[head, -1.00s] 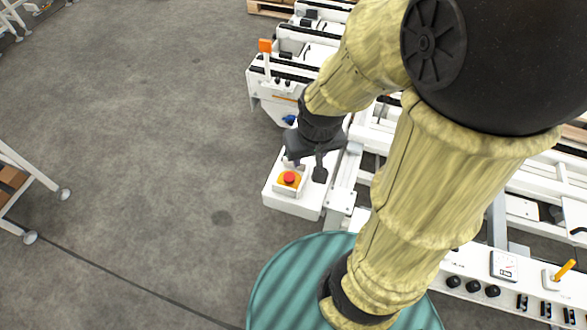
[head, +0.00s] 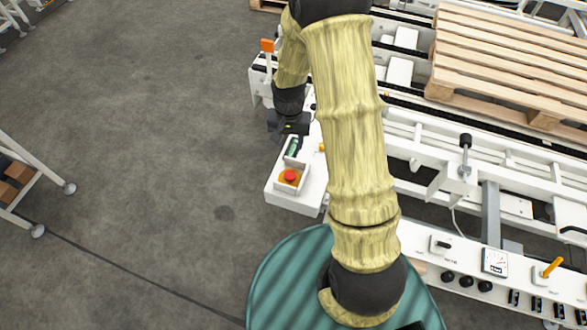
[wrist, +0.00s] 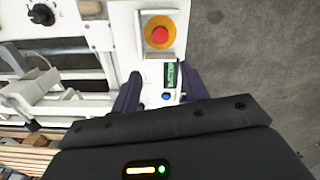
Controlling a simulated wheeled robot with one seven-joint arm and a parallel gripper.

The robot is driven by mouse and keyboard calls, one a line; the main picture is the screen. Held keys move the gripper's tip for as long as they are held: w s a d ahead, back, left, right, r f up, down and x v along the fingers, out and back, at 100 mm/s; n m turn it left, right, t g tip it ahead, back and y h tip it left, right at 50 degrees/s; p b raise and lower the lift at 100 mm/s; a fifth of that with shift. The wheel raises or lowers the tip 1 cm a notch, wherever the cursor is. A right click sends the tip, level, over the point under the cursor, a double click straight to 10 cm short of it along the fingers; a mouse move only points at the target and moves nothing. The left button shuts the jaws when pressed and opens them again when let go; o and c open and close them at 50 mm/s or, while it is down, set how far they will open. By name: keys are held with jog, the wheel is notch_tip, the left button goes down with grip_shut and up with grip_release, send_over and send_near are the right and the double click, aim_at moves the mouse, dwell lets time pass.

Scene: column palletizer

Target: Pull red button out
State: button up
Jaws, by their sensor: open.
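The red button (head: 290,176) sits on a yellow round base on the white control box (head: 288,197), left of my arm in the head view. In the wrist view the red button (wrist: 160,36) shows whole, at the top centre, with the yellow ring around it. My gripper (wrist: 160,82) is open and empty, its two dark fingers apart on either side of a small green display (wrist: 172,75) and a blue button (wrist: 167,97). The fingers are apart from the red button. In the head view my gripper (head: 290,127) is over the far end of the box, its fingertips hard to make out.
A white conveyor frame (head: 405,128) runs behind and right, with wooden pallets (head: 510,65) on it. A panel with knobs and a yellow lever (head: 553,267) is at lower right. A dark rotary knob (wrist: 41,14) shows in the wrist view.

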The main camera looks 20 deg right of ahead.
aim_at(290, 175)
dwell(0.3)
notch_tip(290, 175, down, 18)
jog(key=p, duration=0.3)
jog(key=shift+r, duration=0.25)
dwell(0.4)
